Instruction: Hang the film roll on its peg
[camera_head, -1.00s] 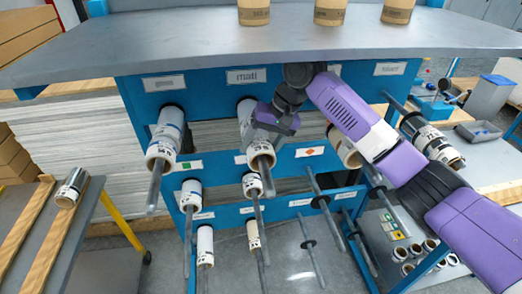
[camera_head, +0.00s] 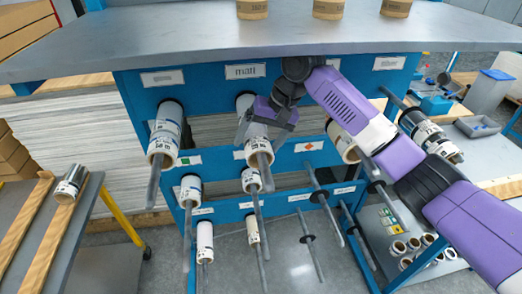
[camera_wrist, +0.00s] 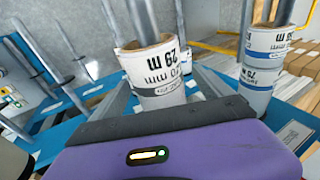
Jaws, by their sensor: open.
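A white film roll (camera_head: 259,146) with printed text sits around the upper peg under the label reading "matt" (camera_head: 245,71). My gripper (camera_head: 268,118) is at this roll, covering part of it. In the wrist view the roll (camera_wrist: 160,88) stands just in front of my purple gripper body, with "29 m" on its wrap and a grey peg through its brown core. Grey finger parts show on both sides of it, apart from its surface as far as I can see. My gripper is open. The roll's back end is hidden.
Another roll (camera_head: 165,135) hangs on the upper left peg, and one (camera_head: 344,140) on the upper right, partly behind my arm. Smaller rolls hang below. A lower right peg (camera_head: 322,195) is bare. The grey worktop (camera_head: 300,35) overhangs the pegs.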

